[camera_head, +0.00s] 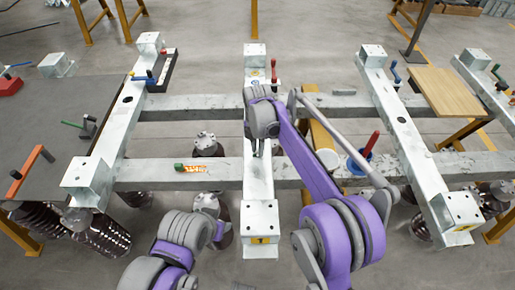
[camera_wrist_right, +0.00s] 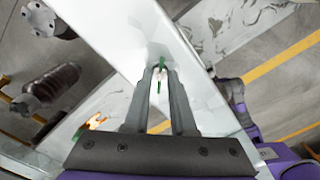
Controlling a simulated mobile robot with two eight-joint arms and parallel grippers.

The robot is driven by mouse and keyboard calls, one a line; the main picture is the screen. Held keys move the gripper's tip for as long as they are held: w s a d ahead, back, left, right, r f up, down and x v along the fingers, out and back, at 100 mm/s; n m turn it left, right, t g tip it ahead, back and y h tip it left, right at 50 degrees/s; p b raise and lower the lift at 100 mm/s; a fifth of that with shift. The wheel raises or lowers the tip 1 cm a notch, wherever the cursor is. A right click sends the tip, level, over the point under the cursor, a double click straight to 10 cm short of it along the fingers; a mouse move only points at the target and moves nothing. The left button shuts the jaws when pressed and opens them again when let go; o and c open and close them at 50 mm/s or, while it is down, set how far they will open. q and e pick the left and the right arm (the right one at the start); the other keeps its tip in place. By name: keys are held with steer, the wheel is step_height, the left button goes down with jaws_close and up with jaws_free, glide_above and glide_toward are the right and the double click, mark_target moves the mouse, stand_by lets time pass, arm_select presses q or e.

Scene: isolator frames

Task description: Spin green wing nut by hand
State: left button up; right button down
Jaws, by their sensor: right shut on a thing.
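A thin green wing nut (camera_wrist_right: 161,64) stands on a pale metal beam (camera_wrist_right: 110,35) between the tips of my right gripper (camera_wrist_right: 160,78) in the right wrist view. The gripper is shut on it, with its fingers pointing at the beam. In the head view my right gripper (camera_head: 258,149) is over the middle crossbeam (camera_head: 257,185), largely covered by my arm. I cannot make out the wing nut there. My left gripper is out of view; only purple and grey links of my left arm show at the bottom.
A small green part (camera_head: 179,167) and an orange marking (camera_head: 198,168) are on the front beam. A red-handled tool (camera_head: 371,142) stands right of my right arm. A wooden board (camera_head: 445,90) lies at the right, a dark tabletop (camera_head: 70,110) at the left. Ribbed insulators (camera_head: 100,232) sit below.

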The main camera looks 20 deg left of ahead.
steer(key=n, duration=0.5)
steer(key=shift+f+n+b, duration=0.1)
steer(key=shift+n+b, duration=0.2)
steer(key=shift+n, duration=2.2)
steer(key=c, duration=0.7)
jaws_free()
step_height(320, 180, up, 11)
steer(key=shift+f+p, duration=0.1)
steer(key=shift+p, duration=0.3)
